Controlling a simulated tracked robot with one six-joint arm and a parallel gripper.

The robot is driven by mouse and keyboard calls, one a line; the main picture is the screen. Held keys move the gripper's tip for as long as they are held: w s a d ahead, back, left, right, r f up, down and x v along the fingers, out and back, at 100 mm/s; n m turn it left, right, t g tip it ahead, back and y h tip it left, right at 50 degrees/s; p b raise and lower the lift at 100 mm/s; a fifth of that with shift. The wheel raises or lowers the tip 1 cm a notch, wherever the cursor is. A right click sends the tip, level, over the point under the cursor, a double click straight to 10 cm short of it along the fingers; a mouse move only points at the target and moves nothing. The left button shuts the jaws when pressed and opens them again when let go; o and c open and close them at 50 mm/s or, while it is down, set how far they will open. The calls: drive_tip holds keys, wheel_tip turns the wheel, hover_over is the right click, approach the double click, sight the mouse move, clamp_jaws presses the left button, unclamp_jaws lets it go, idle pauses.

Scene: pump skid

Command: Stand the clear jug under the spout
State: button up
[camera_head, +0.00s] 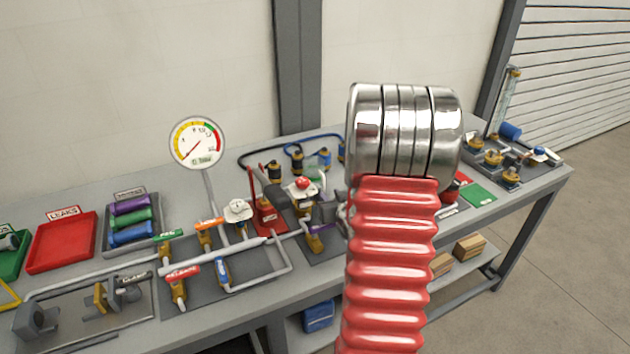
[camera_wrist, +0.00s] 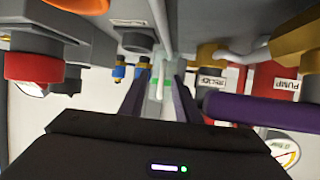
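A clear, faintly green vessel, which looks like the jug (camera_wrist: 157,92), shows between and beyond my fingers in the wrist view. A small pale green clear shape in the head view (camera_head: 314,162), at the back of the bench, may be the same jug. My gripper (camera_wrist: 161,82) has its two dark fingers apart, pointing toward the jug; I see no clear contact.
A purple valve handle (camera_wrist: 260,110) marked relief lies close to my right finger in the wrist view. The red pump (camera_head: 267,213), a red-topped valve (camera_head: 302,184) and pipes crowd the bench. A gauge (camera_head: 197,143) stands left. A blue hose (camera_head: 318,137) runs behind.

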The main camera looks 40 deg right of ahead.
sight(316, 180)
drive_tip(key=shift+w+d+f, duration=0.1)
drive_tip(key=shift+w, duration=0.1)
drive_tip(key=shift+a+x, duration=0.1)
drive_tip(key=shift+x, duration=1.15)
drive_tip(key=shift+a+x, duration=0.15)
drive_tip(key=shift+x, duration=1.05)
drive_tip(key=shift+w, duration=0.1)
clamp_jaws()
